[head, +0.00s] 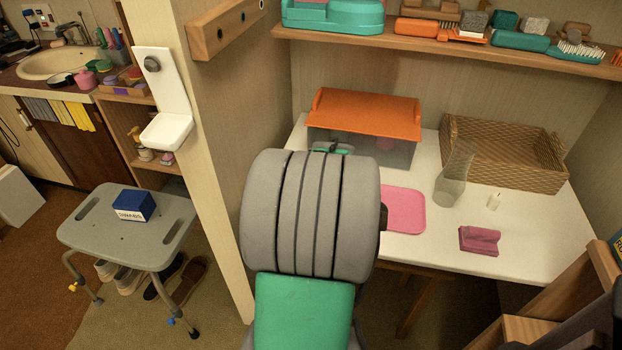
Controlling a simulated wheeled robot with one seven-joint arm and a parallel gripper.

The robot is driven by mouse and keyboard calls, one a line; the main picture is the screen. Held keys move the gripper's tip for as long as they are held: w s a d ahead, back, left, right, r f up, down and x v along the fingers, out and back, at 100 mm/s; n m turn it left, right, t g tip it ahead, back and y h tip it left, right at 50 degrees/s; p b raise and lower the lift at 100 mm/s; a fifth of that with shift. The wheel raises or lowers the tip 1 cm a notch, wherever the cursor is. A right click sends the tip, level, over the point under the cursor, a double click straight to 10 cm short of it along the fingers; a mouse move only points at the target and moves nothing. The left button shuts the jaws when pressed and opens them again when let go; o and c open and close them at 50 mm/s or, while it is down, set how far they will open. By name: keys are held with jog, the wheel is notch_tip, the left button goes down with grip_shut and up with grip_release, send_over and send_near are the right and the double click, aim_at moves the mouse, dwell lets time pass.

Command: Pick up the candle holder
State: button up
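My arm fills the middle of the view, left of these things. My gripper's fingers are not visible, being hidden behind the arm or out of view.
A wicker basket (505,150), an orange-lidded box (365,115) and a pink mat (403,209) share the table. A loaded shelf (450,50) overhangs the back. Brown wooden furniture (570,285) stands at front right.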

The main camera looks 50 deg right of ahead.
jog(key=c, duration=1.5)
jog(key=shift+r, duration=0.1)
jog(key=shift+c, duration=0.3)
